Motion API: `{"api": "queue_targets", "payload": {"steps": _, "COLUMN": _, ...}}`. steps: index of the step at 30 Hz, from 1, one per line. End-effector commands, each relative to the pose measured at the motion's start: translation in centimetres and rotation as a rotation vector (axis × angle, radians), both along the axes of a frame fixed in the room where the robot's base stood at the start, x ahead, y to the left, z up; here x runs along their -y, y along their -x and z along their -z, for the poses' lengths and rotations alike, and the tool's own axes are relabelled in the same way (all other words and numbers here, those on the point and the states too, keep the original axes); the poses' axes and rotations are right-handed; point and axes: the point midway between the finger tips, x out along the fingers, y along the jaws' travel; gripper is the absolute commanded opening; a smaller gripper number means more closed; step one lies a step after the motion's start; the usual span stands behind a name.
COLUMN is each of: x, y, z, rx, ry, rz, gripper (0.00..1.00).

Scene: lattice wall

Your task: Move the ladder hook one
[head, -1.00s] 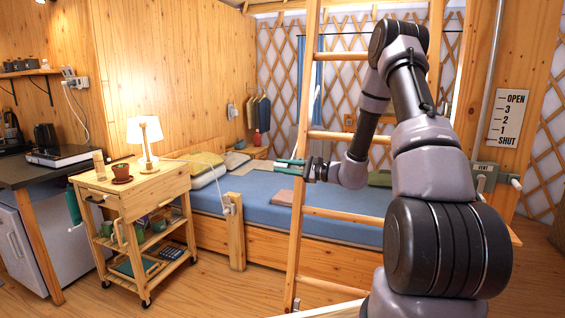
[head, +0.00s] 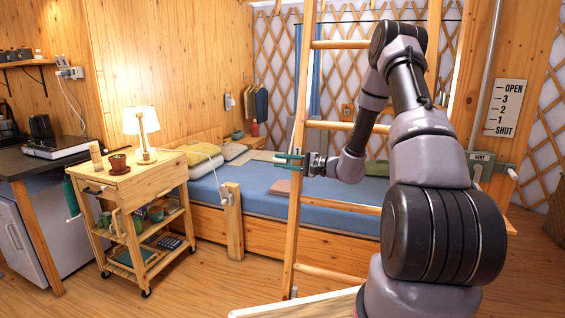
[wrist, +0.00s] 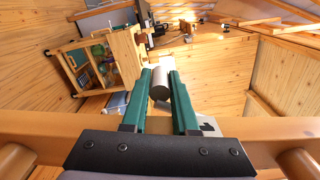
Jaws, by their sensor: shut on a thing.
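The wooden ladder (head: 297,200) stands upright beside the bed in the head view. My gripper (head: 288,160) is at its left rail, below a middle rung. In the wrist view, my green gripper (wrist: 160,84) is shut on a short grey cylinder (wrist: 160,90) between its fingertips. The wooden rail (wrist: 45,130) runs sideways across the wrist view, close to my palm. I cannot make out a hook shape, or tell how the grey cylinder joins the ladder.
The bed (head: 260,190) is behind the ladder, with a short post (head: 233,225) at its front. A wooden cart (head: 130,190) with a lamp (head: 142,128) stands at the left. A vent handle (head: 482,165) is at the right.

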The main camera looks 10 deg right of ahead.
Motion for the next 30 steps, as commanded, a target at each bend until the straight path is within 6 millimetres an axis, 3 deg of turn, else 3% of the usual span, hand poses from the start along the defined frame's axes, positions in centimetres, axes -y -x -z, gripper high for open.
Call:
{"api": "queue_targets", "payload": {"steps": 4, "x": 0.0, "y": 0.1, "z": 0.1, "rx": -0.002, "ry": 0.002, "rz": -0.002, "gripper": 0.0}}
{"api": "queue_targets", "payload": {"steps": 5, "x": 0.0, "y": 0.1, "z": 0.1, "rx": -0.003, "ry": 0.001, "rz": -0.002, "gripper": 0.31}}
{"api": "queue_targets", "payload": {"steps": 7, "x": 0.0, "y": 0.1, "z": 0.1, "rx": -0.003, "ry": 0.001, "rz": -0.002, "gripper": 0.57}}
{"api": "queue_targets", "payload": {"steps": 19, "x": 0.5, "y": 0.3, "z": 0.0, "rx": -0.002, "ry": 0.0, "rz": 0.0, "gripper": 0.57}}
{"api": "queue_targets", "payload": {"steps": 30, "x": 6.2, "y": 4.0, "z": 0.0, "rx": -0.002, "ry": 0.0, "rz": 0.004, "gripper": 0.57}}
